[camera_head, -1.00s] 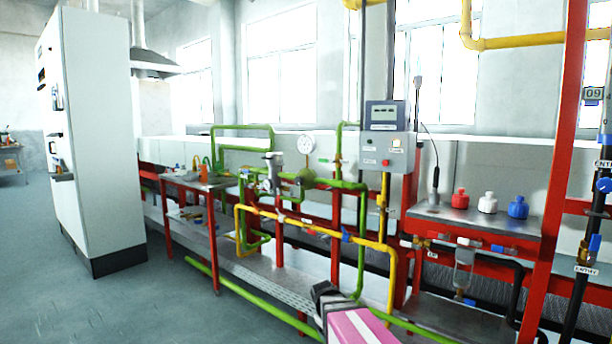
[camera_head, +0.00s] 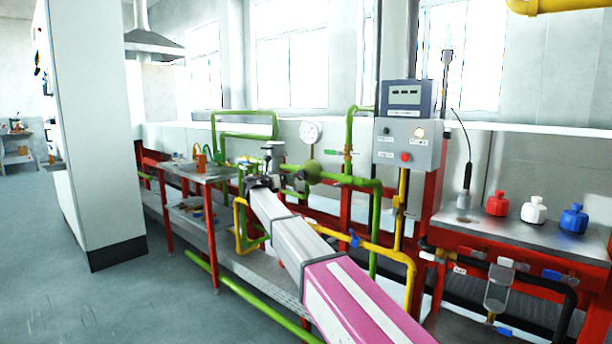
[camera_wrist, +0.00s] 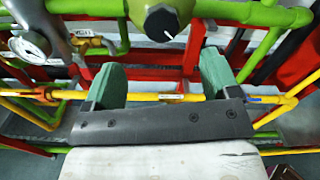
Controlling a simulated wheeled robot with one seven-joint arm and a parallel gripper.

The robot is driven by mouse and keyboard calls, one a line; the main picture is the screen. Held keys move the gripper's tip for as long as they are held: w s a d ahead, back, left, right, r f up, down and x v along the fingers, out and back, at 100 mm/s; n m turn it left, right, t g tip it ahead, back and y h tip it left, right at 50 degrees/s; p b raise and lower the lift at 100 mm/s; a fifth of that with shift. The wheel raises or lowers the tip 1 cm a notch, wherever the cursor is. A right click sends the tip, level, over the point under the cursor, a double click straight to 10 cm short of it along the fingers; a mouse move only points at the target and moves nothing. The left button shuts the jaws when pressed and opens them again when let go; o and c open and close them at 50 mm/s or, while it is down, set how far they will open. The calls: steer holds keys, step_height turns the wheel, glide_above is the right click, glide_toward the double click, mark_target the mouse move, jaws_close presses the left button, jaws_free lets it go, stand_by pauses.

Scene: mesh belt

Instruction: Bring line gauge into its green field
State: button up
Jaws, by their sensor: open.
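A round white-faced dial gauge (camera_head: 309,132) shows above the green pipes in the head view; its needle and any green field are too small to read. In the wrist view a dial gauge (camera_wrist: 30,46) shows at the upper left, tilted, its reading unclear. I cannot tell whether both are the same gauge. A dark olive round knob (camera_wrist: 161,21) with a black face and a white mark is at the top centre of the wrist view. My gripper (camera_wrist: 161,78) is open, its two green fingers apart and empty, below the knob in the picture. The knob also shows in the head view (camera_head: 313,171).
A yellow pipe (camera_wrist: 180,97) runs across behind my fingers. Green pipes (camera_head: 350,180) surround the knob. A grey control box (camera_head: 406,145) stands to the right. The floor at left is clear.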

mark_target(300, 175)
steer(key=x, duration=1)
steer(key=shift+w+d+f, duration=0.1)
steer(key=shift+w+d, duration=0.15)
steer(key=c, duration=0.9)
